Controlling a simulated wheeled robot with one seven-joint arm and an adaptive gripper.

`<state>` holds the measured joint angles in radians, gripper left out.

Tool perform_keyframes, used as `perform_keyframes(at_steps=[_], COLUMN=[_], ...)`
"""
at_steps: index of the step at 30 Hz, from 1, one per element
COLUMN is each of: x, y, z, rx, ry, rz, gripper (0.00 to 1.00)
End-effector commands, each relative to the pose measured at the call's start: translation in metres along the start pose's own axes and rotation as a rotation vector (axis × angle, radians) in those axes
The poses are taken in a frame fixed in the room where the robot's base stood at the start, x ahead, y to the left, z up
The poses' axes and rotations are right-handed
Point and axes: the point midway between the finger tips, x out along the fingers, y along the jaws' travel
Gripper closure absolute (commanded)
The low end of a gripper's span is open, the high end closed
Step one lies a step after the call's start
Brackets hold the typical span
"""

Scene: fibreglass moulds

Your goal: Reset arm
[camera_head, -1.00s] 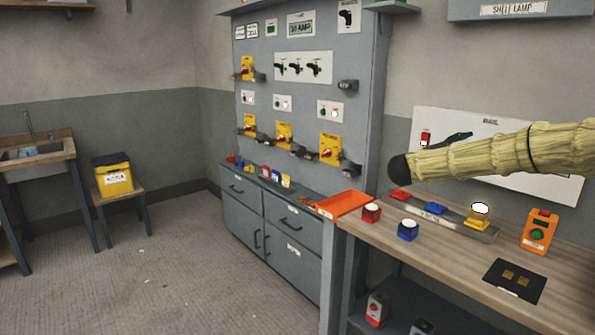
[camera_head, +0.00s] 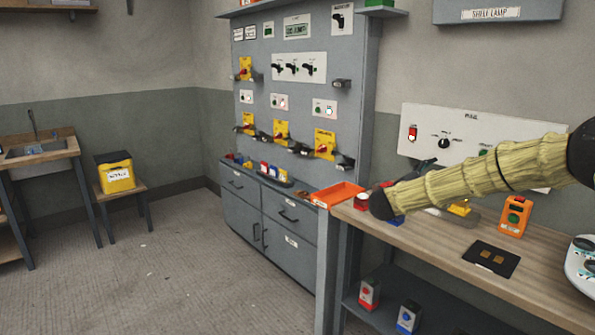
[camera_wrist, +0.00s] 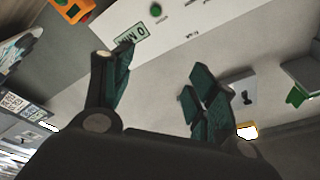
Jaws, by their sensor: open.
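My gripper (camera_wrist: 160,85) shows in the wrist view with its two dark green-padded fingers spread apart and nothing between them. In the head view my arm, in a yellowish ribbed sleeve, reaches across the right side above the workbench (camera_head: 450,262). The arm hides part of the wall panel (camera_head: 425,122) and some of the small items on the bench.
An orange tray (camera_head: 338,193) sits at the bench's left end. An orange button box (camera_head: 515,216) and a black pad (camera_head: 490,258) lie on the bench. A grey switch cabinet (camera_head: 300,100) stands behind. A yellow bin (camera_head: 116,174) stands on a stool at left. The floor is clear.

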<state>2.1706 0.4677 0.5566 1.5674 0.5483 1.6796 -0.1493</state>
Motion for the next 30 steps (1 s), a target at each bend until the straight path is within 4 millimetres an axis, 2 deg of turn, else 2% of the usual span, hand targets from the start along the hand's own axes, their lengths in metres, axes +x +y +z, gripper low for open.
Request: perform_keyframes(at_steps=[5, 8, 12, 18, 24, 30], x=[-0.040, -0.071, -0.120, -0.195, -0.270, -0.345], y=[0.028, 0.054, 0.098, 0.170, 0.253, 0.341], z=[0.054, 0.091, 0.138, 0.189, 0.218, 0.223], rx=[-0.090, -0.157, -0.256, -0.398, -0.539, -0.682], ry=[-0.126, -0.226, -0.376, -0.594, -0.813, -1.034], rz=[-0.077, -0.129, -0.196, -0.266, -0.308, -0.326], gripper=[0.42, 0.42, 0.42, 0.42, 0.42, 0.42])
